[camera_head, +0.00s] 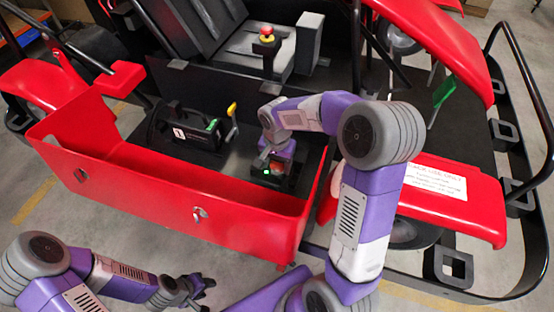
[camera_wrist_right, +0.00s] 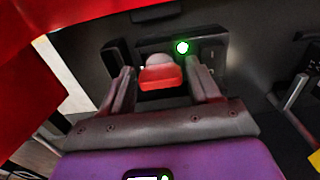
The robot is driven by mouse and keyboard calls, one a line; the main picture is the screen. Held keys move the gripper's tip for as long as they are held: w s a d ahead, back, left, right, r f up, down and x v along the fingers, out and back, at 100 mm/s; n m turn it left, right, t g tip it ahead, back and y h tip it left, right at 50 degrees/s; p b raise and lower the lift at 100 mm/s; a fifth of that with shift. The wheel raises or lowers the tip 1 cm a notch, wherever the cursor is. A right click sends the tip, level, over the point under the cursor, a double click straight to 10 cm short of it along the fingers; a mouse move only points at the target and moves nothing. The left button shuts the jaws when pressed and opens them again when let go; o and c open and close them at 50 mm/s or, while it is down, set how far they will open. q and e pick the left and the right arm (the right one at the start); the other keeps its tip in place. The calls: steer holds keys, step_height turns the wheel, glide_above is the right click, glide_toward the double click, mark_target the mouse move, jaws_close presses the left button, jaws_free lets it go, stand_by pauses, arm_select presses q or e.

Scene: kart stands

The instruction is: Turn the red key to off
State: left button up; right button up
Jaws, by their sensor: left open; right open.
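The red key (camera_wrist_right: 161,77) shows in the right wrist view, low in front of a dark switch box (camera_wrist_right: 208,50) with a lit green light (camera_wrist_right: 182,47). My right gripper (camera_wrist_right: 161,69) is open, with one finger on each side of the key; I cannot tell whether either finger touches it. In the head view the right gripper (camera_head: 274,163) reaches down over the box inside the kart's front, and a bit of the red key (camera_head: 277,166) shows there. My left gripper (camera_head: 202,287) is away from the kart at the bottom, pointing right.
The kart's red front panel (camera_head: 170,202) stands between my body and the switch box. A black box (camera_head: 190,133) and a yellow-tipped lever (camera_head: 232,110) are left of the right gripper. A red-and-yellow button (camera_head: 267,33) is further back. A black bumper rail (camera_head: 530,100) runs along the right.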

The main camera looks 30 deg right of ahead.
steer(key=c, duration=0.8)
steer(key=n+p, duration=0.1)
steer(key=n, duration=0.2)
steer(key=shift+r+n, duration=0.15)
steer(key=shift+n, duration=0.25)
steer(key=shift+n+p, duration=0.4)
steer(key=shift+n, duration=0.8)
